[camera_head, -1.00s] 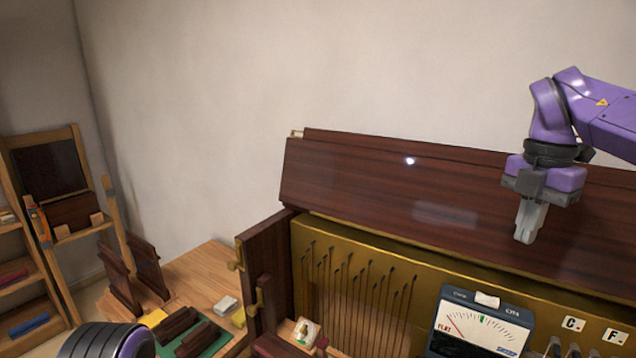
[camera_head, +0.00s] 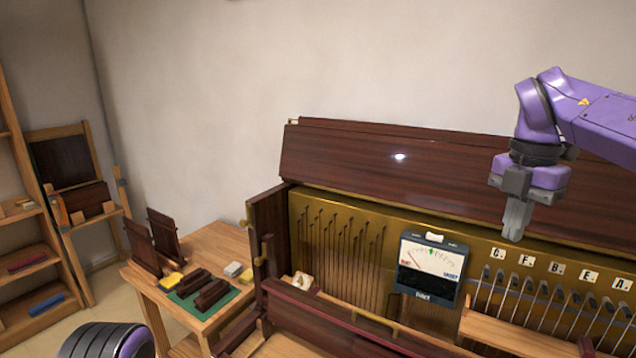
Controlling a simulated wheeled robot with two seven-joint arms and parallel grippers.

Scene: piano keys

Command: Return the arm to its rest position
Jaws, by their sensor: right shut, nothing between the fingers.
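My right arm comes in from the right, purple and grey. Its gripper (camera_head: 515,222) points down, shut and empty, in front of the piano's raised dark wooden lid (camera_head: 390,170). It appears above the row of letter labels, apart from anything I can make out. A rounded purple and dark part of my left arm (camera_head: 110,342) shows at the bottom left edge. The left gripper itself is out of view.
The open piano has a brass-coloured panel (camera_head: 330,262) and a tuning meter (camera_head: 432,268) marked FLAT. A wooden side table (camera_head: 205,240) holds dark blocks on a green mat (camera_head: 228,300). A shelf (camera_head: 22,215) stands at the far left. Wall space above the piano is clear.

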